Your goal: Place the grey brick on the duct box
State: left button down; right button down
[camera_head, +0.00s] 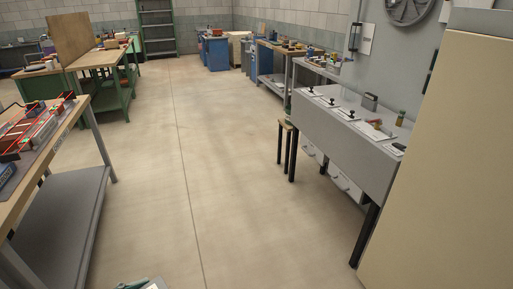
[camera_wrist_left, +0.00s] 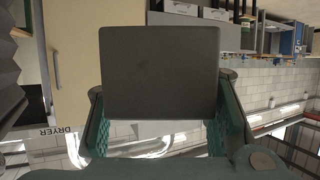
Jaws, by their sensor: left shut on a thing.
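In the left wrist view, my left gripper (camera_wrist_left: 160,108) is shut on a dark grey brick (camera_wrist_left: 160,70). One flat face of the brick fills the space between the teal fingers and hides what is behind it. In the head view, only a bit of teal and a pale edge show at the bottom; I cannot tell the brick there. A long grey box-like bench (camera_head: 349,143) stands at the right; I cannot tell whether it is the duct box. My right gripper is not in view.
Small items and a grey block (camera_head: 369,102) stand on the bench top. A tan cabinet (camera_head: 440,170) is at the near right. A wooden-topped table (camera_head: 45,130) with red and grey parts is at the left. A wide floor (camera_head: 230,190) between is clear.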

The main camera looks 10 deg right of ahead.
aim_at(403, 133)
jog(key=z, duration=0.25)
jog(key=i, duration=1.25)
jog(key=z, duration=1.55)
jog(key=i, duration=0.75)
jog(key=z, duration=0.65)
